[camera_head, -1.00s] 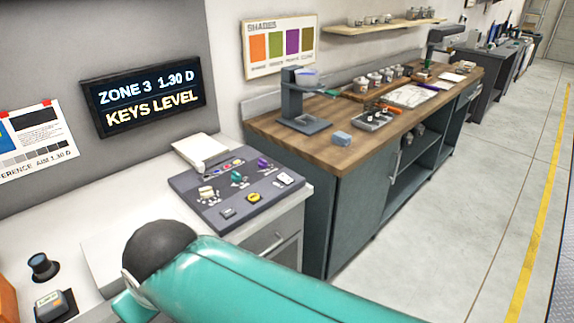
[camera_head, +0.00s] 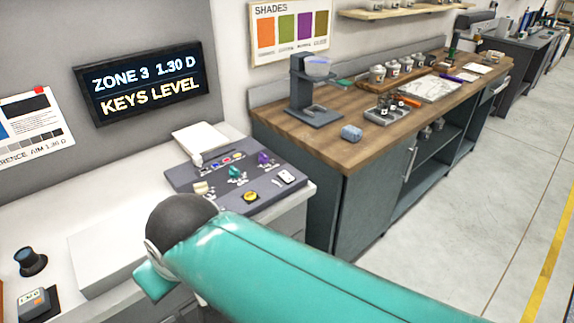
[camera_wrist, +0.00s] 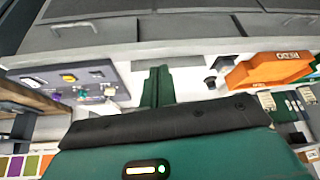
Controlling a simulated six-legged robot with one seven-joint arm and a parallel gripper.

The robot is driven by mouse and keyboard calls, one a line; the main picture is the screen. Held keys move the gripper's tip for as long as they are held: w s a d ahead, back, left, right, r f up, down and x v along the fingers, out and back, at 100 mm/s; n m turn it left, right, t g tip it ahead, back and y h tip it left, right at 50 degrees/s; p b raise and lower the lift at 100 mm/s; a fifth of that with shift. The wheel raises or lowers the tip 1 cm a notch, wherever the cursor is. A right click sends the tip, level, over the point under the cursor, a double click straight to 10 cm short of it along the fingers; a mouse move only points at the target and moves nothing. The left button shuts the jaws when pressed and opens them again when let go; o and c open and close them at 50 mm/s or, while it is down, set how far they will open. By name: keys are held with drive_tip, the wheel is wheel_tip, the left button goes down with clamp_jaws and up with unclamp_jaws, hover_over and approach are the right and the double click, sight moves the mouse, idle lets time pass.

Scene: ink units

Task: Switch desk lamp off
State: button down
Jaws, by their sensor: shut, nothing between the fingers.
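I cannot make out a desk lamp for certain. The panel (camera_wrist: 110,75) shows upside down at the left of the wrist view. My gripper (camera_wrist: 160,70) is shut and empty over the white counter, to the right of the panel there.
A dark round knob (camera_head: 31,260) and a small boxed device (camera_head: 38,302) stand at the counter's left. A wooden bench (camera_head: 350,155) bears a grey stand (camera_head: 305,85) and trays. The floor at right is clear.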

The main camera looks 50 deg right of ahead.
drive_tip(key=w+d+r+n+g+h, duration=0.2)
drive_tip(key=w+d+r+n, duration=0.3)
drive_tip(key=w+d, duration=0.5)
drive_tip(key=n+g+y, duration=0.2)
drive_tip(key=n, duration=0.8)
hover_over(283, 173)
drive_tip(key=s, duration=0.2)
drive_tip(key=f, duration=0.4)
drive_tip(key=shift+s+a+f, duration=0.2)
drive_tip(key=shift+f, duration=0.1)
drive_tip(key=f, duration=0.4)
drive_tip(key=w+f, duration=0.1)
drive_tip(key=f, duration=0.9)
drive_tip(key=shift+w+d, duration=0.15)
drive_tip(key=shift+w, duration=0.2)
